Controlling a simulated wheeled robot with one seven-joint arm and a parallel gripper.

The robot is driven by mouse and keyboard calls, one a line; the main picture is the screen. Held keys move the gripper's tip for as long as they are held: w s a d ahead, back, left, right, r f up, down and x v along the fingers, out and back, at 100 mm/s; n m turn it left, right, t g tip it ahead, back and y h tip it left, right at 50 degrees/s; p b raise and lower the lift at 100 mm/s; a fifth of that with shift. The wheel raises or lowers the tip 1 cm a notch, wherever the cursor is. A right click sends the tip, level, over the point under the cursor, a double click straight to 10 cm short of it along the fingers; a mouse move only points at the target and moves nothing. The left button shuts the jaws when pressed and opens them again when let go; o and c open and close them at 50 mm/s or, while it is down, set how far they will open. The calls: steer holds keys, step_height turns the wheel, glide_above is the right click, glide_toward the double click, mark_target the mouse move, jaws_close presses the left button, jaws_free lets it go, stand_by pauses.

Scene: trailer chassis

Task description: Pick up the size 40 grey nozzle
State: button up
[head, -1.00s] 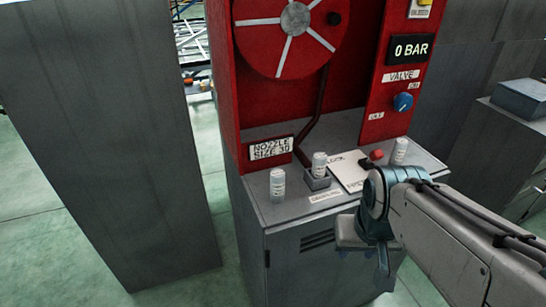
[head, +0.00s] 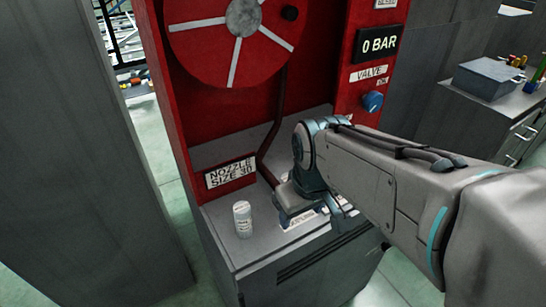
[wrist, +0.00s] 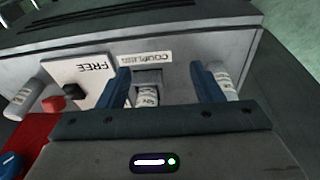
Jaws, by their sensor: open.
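Several small pale grey nozzles stand on the red hose unit's cabinet top. In the wrist view, one nozzle (wrist: 147,96) sits in a holder by a label that seems to read "COUPLING". A second nozzle (wrist: 222,78) is at the right, partly behind a finger; it also stands clear in the head view (head: 242,220). A third nozzle (wrist: 22,98) is at the far left. I cannot read the size print on any of them. My gripper (wrist: 160,72) is open, with its blue fingers on either side of the holder nozzle in the picture. Contact is not visible.
The red hose reel (head: 243,45) rises behind the cabinet top, with a "NOZZLE SIZE 30" sign (head: 230,174) and a blue valve knob (head: 372,101). A white "FREE" plate (wrist: 85,78) and a red button (wrist: 52,103) lie left of the fingers. A grey wall (head: 70,160) stands left.

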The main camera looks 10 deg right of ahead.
steer(key=w+r+n+g+p, duration=0.1)
steer(key=w+r+n+p, duration=0.2)
steer(key=w+r+n, duration=0.5)
steer(key=w+r+n+g+p, duration=0.1)
steer(key=w+r+n+p, duration=0.2)
steer(key=n, duration=0.9)
steer(key=f, duration=0.6)
steer(key=d+f, duration=0.1)
steer(key=f, duration=0.2)
steer(key=shift+w+f, duration=0.3)
steer(key=shift+f, duration=0.1)
steer(key=shift+a+f+p, duration=0.2)
steer(key=shift+f+p, duration=0.5)
steer(key=shift+f, duration=2)
steer(key=c, duration=1.2)
steer(key=shift+r, duration=0.1)
